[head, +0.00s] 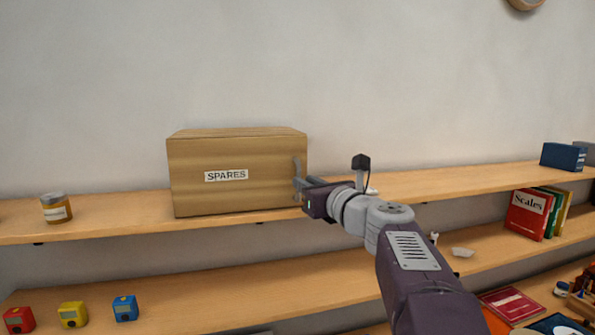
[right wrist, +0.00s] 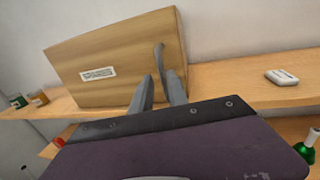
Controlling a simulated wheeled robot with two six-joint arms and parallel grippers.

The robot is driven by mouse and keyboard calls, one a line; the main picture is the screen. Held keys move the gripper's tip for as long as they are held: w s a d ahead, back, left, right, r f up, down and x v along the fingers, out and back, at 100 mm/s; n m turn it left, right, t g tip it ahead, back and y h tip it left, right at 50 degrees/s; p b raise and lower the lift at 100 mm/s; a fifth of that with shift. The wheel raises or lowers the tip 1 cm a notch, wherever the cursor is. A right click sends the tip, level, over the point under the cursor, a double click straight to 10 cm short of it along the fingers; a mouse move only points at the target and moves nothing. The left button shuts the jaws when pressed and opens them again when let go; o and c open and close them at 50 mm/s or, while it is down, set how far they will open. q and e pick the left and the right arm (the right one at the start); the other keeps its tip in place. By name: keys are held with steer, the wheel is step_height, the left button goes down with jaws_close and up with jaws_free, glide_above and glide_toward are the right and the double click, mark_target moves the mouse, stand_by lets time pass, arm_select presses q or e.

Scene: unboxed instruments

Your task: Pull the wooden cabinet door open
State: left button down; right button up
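The wooden cabinet (head: 238,190) stands on the upper shelf, its front door shut and marked "SPARES" on a white label. A grey upright handle (head: 297,168) sits near the door's right edge. In the right wrist view the cabinet (right wrist: 118,55) appears tilted, with the handle (right wrist: 159,54) just beyond my fingers. My right gripper (head: 302,184) is at the lower part of the handle. Its two fingers (right wrist: 160,90) are apart, with the handle's lower end showing near the gap between them; whether they touch it I cannot tell. My left gripper is not in view.
A jar (head: 56,208) stands left of the cabinet on the upper shelf (head: 110,216). Red, yellow and blue timers (head: 73,314) stand on the shelf below. Books (head: 528,213) stand at the right. The shelf front before the door is clear apart from my right arm.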

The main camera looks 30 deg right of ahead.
mark_target(299, 196)
steer(key=w, duration=0.2)
steer(key=w+d+p, duration=0.1)
steer(key=w, duration=0.1)
steer(key=shift+w, duration=0.4)
steer(key=shift+w+a, duration=0.1)
steer(key=shift+a, duration=0.25)
steer(key=shift+d, duration=0.2)
jaws_close()
stand_by(0.5)
